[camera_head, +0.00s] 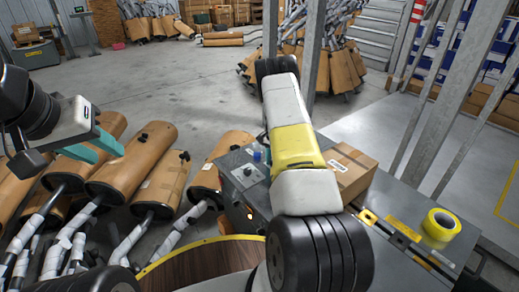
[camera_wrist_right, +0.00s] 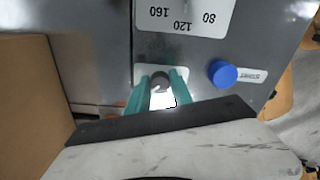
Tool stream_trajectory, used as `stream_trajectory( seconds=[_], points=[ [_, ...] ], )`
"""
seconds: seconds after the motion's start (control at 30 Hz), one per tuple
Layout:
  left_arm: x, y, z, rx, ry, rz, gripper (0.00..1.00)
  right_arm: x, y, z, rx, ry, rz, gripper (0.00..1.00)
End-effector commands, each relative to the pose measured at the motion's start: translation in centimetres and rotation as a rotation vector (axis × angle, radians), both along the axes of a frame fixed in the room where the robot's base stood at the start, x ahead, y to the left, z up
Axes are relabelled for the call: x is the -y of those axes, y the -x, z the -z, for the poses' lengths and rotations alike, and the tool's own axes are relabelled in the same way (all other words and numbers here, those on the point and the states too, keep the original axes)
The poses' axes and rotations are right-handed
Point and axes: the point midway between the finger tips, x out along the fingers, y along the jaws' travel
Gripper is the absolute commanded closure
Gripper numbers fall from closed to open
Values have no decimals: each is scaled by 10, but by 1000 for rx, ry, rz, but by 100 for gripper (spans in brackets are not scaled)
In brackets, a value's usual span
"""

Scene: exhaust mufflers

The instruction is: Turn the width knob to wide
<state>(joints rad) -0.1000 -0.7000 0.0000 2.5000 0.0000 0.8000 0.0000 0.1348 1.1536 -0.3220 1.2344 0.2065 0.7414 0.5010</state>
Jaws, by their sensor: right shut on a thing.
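The grey control box (camera_head: 236,160) stands in front of me, partly covered by my right arm in the head view. In the right wrist view, my right gripper (camera_wrist_right: 161,88) has its teal fingers closed on a small dark round knob (camera_wrist_right: 159,77) on a white plate. The knob's pointer and any width lettering cannot be read. My left gripper (camera_head: 100,149) is open and empty, above the brown mufflers at the left of the head view.
A blue button (camera_wrist_right: 222,73) is right of the knob. A dial scale (camera_wrist_right: 183,15) marked 80, 120, 160 lies above it. A cardboard box (camera_head: 350,172) and a yellow tape roll (camera_head: 441,224) rest to the right. Brown mufflers (camera_head: 133,165) crowd the left.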

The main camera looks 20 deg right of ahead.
Motion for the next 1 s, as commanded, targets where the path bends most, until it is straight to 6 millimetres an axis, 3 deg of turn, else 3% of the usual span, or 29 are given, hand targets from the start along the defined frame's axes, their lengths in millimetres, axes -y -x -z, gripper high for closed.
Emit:
stream_trajectory(
  seconds=[0.17,0.2,0.3,0.67,1.0],
  points=[
    [0,0,0,0,0,0,64,0,-1,-1,3,0,1,100],
    [0,0,0,0,0,0,64,0,-1,-1,3,0,1,68],
    [0,0,0,0,0,0,64,0,-1,-1,3,0,0,52],
    [0,0,0,0,0,0,64,0,-1,-5,1,0,-1,52],
    [0,0,0,0,0,0,64,0,-1,-59,3,1,-1,52]
  ],
)
